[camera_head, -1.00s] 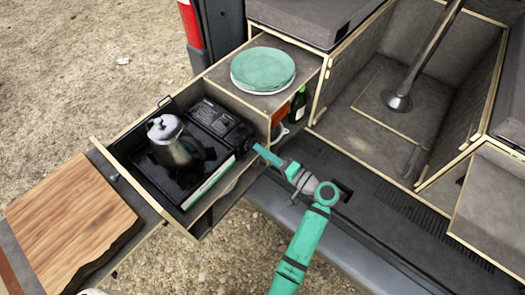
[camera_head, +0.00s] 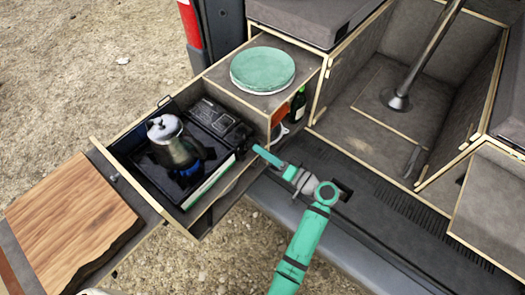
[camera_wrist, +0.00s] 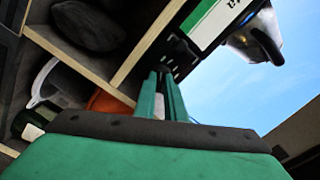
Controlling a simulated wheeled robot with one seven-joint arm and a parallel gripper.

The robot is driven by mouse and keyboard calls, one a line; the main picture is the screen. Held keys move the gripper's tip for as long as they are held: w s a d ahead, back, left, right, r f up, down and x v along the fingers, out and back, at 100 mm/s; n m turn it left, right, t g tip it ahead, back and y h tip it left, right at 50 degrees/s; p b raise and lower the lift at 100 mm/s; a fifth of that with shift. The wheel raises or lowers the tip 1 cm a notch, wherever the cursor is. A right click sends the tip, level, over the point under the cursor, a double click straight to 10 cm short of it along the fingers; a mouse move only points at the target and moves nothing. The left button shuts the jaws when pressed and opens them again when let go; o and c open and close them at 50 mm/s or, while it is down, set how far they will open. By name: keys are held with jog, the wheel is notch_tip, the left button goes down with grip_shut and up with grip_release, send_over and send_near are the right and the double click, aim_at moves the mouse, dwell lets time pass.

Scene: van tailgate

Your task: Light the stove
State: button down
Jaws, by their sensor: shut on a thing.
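The stove (camera_head: 205,189) is a black camping burner with a green-and-white front strip, set in the pulled-out drawer. A silver kettle (camera_head: 172,140) stands on it, and a blue flame (camera_head: 190,170) shows under the kettle. My gripper (camera_head: 257,150) is at the stove's right front end. In the wrist view my gripper (camera_wrist: 162,78) has its green fingers close together at a dark part on the stove's front (camera_wrist: 180,52), which looks like the control knob. The fingertips are shut on it; the knob is mostly hidden. The kettle (camera_wrist: 262,42) also shows there, with a blue glow beside it.
A wooden board (camera_head: 68,222) lies to the left of the drawer (camera_head: 125,172). Green plates (camera_head: 262,69) sit on the cabinet to the right. A dark bottle (camera_head: 298,104) and an orange item (camera_head: 279,115) are in the cubby below. The gravel in front is clear.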

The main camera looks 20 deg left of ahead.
jog(key=c, duration=1.8)
grip_release()
jog(key=v, duration=1)
jog(key=shift+s+d, duration=0.15)
jog(key=shift+d, duration=0.2)
